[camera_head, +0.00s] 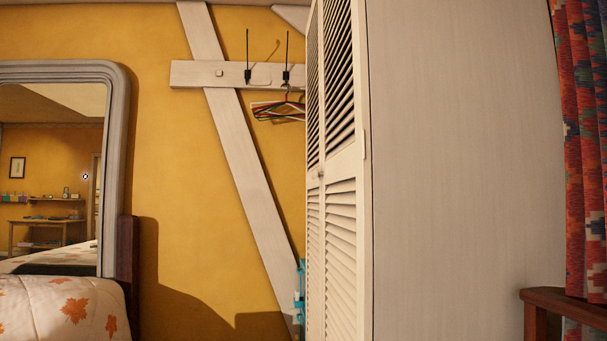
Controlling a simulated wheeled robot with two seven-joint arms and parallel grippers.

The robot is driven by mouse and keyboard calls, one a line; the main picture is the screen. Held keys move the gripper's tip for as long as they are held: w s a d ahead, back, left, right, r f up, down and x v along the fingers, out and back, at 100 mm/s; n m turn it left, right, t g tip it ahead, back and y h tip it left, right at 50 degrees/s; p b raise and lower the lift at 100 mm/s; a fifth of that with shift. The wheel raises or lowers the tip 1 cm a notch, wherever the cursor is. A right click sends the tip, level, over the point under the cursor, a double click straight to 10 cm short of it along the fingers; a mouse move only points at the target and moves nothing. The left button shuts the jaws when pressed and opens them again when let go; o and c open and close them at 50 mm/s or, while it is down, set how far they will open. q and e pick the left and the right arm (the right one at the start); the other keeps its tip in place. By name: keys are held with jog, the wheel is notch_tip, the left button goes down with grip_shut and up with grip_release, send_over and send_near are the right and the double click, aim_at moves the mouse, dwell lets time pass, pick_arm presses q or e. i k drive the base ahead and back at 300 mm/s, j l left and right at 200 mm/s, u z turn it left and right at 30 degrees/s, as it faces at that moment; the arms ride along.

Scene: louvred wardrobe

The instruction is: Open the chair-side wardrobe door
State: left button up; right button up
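The white wardrobe stands right of centre, with its plain side panel (465,170) facing me. Its louvred front (340,240) faces left and is seen at a steep angle, with slatted upper and lower sections. A small knob (321,174) shows near the middle of the front. The doors look closed, though the angle makes this hard to judge. A wooden piece (565,306), perhaps part of a chair, shows at the lower right beside the wardrobe. Neither of my grippers is in view.
A bed (60,308) with a leaf-pattern cover is at the lower left, below a large mirror (118,170). Coat hangers (278,110) hang from a wall rack (240,75). A patterned curtain (583,150) hangs at the right. A small turquoise object (299,300) shows beside the wardrobe front.

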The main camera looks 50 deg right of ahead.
aim_at(347, 240)
jog(key=z, duration=1.8)
